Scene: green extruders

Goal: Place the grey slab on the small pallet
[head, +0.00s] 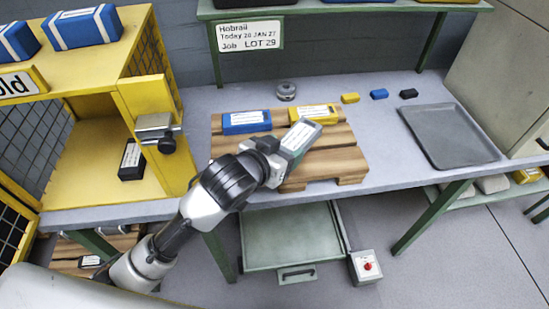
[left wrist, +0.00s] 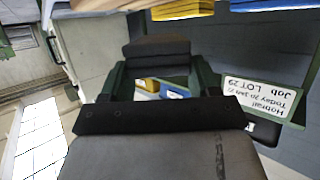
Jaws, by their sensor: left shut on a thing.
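The grey slab (head: 299,139), with a white label on its face, is held tilted in my left gripper (head: 277,157). The gripper is shut on its near end. In the head view the slab overlaps the small wooden pallet (head: 345,158); it looks raised above it, but the gap is hard to judge. A blue slab (head: 246,122) and a yellow slab (head: 312,112) lie side by side along the pallet's far edge. The slab and arm hide part of the pallet. My right gripper is not in view.
A grey tray (head: 478,152) lies to the right. A yellow cage shelf (head: 152,100) stands left. The sign (left wrist: 262,98) shows upside down.

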